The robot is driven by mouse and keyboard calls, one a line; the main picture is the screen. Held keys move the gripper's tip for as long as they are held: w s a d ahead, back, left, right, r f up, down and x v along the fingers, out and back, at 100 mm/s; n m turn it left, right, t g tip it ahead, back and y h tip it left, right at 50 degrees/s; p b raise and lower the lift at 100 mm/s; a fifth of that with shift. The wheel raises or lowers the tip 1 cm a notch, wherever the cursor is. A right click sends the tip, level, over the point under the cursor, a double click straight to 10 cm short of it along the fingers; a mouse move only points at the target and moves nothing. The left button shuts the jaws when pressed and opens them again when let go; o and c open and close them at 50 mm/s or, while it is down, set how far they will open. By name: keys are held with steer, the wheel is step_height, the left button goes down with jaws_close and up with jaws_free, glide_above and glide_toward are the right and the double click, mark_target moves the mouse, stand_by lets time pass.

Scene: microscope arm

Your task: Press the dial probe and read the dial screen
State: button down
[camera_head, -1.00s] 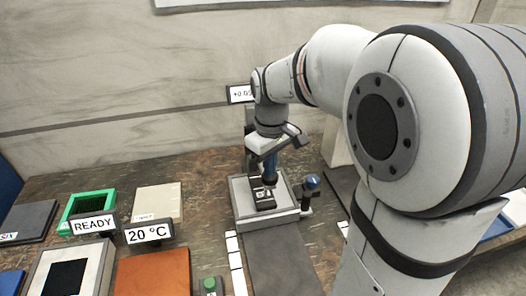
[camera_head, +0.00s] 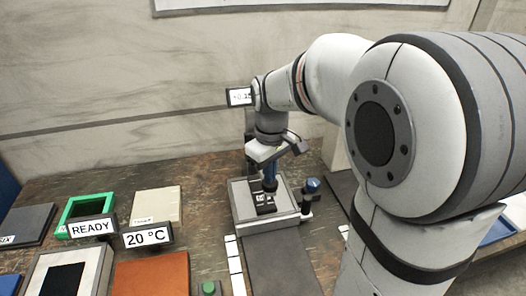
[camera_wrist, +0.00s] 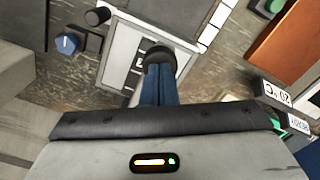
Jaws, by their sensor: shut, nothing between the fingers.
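The dial screen (camera_head: 240,96) stands at the back, partly covered by my arm; it reads about +0.15, though the first characters are faint. My gripper (camera_head: 269,184) is shut with nothing held, its blue fingers pointing down over the grey-white stage. In the wrist view my gripper (camera_wrist: 158,68) ends at a dark rounded piece (camera_wrist: 160,53). I cannot tell whether that piece is the dial probe or whether the fingers touch it. A black labelled block (camera_head: 264,209) lies on the stage (camera_head: 240,202) just below the fingertips, partly hidden.
A blue-topped knob (camera_head: 312,185) stands right of the stage. To the left are a READY sign (camera_head: 92,228), a 20 °C sign (camera_head: 147,236), a green frame (camera_head: 84,206) and an orange plate (camera_head: 152,274). A grey strip (camera_head: 276,262) runs in front of the stage.

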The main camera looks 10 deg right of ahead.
steer(key=shift+r+p, duration=2.2)
steer(key=shift+r, duration=0.65)
step_height(320, 180, up, 8)
steer(key=shift+f, duration=0.15)
steer(key=shift+s, duration=0.1)
steer(key=s+f+m+t, duration=0.3)
steer(key=s+f+m, duration=0.3)
steer(key=s, duration=0.8)
step_height(320, 180, down, 3)
steer(key=shift+d+r, duration=0.1)
steer(key=shift+d, duration=0.35)
